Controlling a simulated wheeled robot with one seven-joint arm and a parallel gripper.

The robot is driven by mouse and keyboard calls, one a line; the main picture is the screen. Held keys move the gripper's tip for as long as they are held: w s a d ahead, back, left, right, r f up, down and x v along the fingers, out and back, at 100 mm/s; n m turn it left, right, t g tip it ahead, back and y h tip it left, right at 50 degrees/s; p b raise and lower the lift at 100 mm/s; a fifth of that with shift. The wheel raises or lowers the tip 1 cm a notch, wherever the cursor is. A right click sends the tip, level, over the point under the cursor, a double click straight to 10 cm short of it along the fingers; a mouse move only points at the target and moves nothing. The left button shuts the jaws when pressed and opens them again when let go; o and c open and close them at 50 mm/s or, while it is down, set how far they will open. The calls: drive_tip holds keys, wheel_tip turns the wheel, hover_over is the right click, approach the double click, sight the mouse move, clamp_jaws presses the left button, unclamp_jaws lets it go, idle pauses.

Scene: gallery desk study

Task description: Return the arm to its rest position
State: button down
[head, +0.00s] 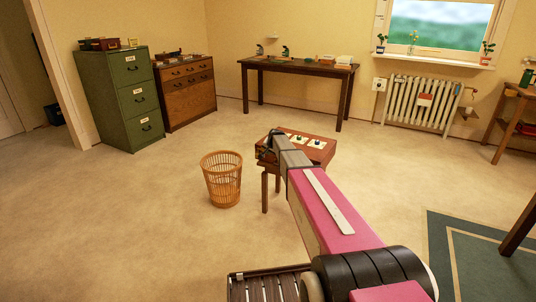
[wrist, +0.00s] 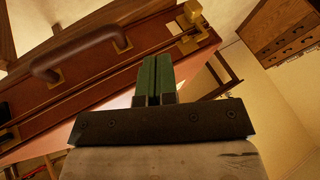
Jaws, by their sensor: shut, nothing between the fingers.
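In the wrist view my gripper (wrist: 156,78) has its two green fingers together, with nothing between them. Behind the fingers is a reddish-brown case (wrist: 60,96) with a dark handle (wrist: 80,50) and brass fittings. In the head view my pink arm reaches forward from the lower right toward a small stand with a reddish-brown box top (head: 318,150). Small items on white cards lie on that top. The arm's end hides part of the stand, and the fingers cannot be made out there.
A wicker basket (head: 221,180) stands on the floor left of the stand. A green filing cabinet (head: 128,100) and wooden drawers (head: 187,93) line the back left. A long desk (head: 300,68) stands at the back wall, a radiator (head: 418,102) to its right. A green rug (head: 480,262) lies at right. The left floor is clear.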

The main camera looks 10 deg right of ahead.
drive_tip(key=s+f+n+g+h, duration=0.1)
drive_tip(key=s+n+g, duration=0.5)
drive_tip(key=s, duration=4.4)
drive_tip(key=shift+s+a+f+g+h, duration=0.2)
drive_tip(key=shift+a+f+g+h, duration=0.1)
drive_tip(key=shift+a+f+g, duration=0.25)
drive_tip(key=shift+d+r, duration=0.1)
